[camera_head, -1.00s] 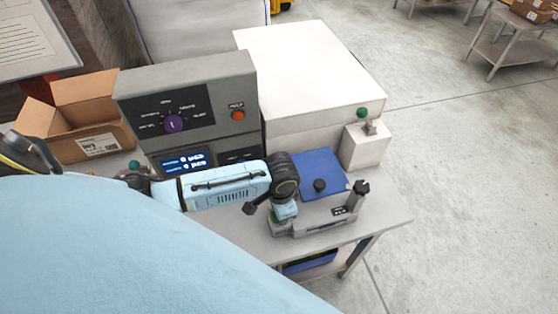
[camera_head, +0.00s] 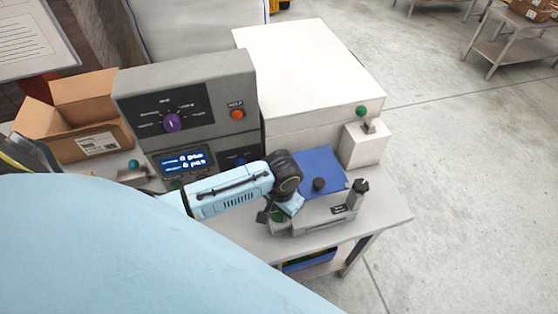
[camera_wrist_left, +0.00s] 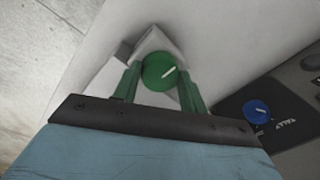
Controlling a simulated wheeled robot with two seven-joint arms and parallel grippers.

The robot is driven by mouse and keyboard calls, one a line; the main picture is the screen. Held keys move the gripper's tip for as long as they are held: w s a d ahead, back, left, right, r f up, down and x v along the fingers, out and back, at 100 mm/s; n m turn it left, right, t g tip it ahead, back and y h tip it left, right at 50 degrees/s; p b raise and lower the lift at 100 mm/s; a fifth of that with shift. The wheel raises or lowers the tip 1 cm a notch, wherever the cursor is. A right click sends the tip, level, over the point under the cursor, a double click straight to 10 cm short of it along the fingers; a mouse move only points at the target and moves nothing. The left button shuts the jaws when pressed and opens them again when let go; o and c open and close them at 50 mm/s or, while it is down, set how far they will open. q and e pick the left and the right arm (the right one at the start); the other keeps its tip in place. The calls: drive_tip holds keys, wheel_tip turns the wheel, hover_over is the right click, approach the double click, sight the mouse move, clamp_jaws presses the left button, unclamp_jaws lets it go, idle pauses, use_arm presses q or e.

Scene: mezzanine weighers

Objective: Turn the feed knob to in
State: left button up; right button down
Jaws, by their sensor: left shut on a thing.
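A round green knob (camera_wrist_left: 158,71) with a white pointer line shows in the left wrist view, on a pale angular housing. Its pointer slants up and to the right. My left gripper (camera_head: 277,214) is shut on this knob, one green finger on each side. In the head view the gripper is low at the left end of a grey device (camera_head: 318,216) on the table, and my wrist mostly hides the knob. I can read no feed or in mark beside it. My right gripper is not in view.
A grey weigher console (camera_head: 222,92) with a purple selector (camera_head: 171,123) and an orange button (camera_head: 237,114) stands behind my arm. A blue TALLY knob (camera_wrist_left: 257,111) is near the gripper. A white box (camera_head: 310,70) and open carton (camera_head: 60,140) flank the console.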

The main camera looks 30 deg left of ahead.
use_arm(q)
drive_tip(key=o, duration=1)
drive_tip(key=shift+r, duration=0.1)
drive_tip(key=r, duration=1.3)
drive_tip(key=shift+d+r, duration=0.15)
drive_tip(key=shift+d, duration=0.2)
